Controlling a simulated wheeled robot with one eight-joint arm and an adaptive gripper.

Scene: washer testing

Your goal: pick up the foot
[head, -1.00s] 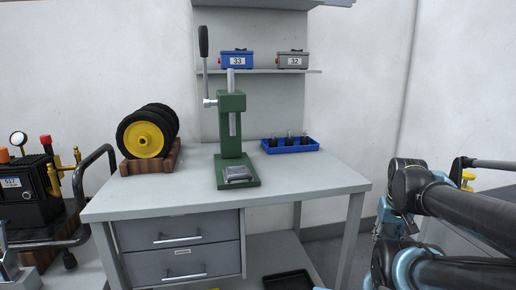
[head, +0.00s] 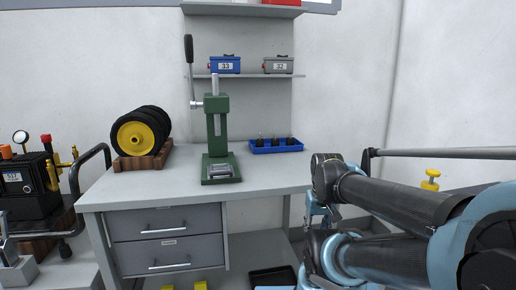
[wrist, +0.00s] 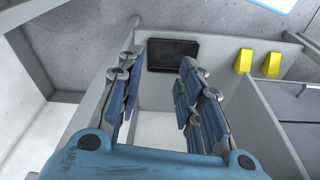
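The blue tray (head: 277,149) sits on the back right of the grey bench. Several small dark upright pieces with thin studs stand in it; these look like feet, one being the middle dark foot (head: 274,142). They are small, and I cannot make out details. In the wrist view my gripper (wrist: 163,58) is open and empty. It points down toward the room below the bench top, well away from the blue tray. No foot shows in the wrist view.
A green press (head: 217,140) stands mid-bench, left of the tray. Yellow-hubbed wheels (head: 139,136) stand at the left. A shelf (head: 245,75) above holds blue and grey boxes. A black tray (wrist: 172,54) and yellow blocks (wrist: 271,64) lie below the bench top.

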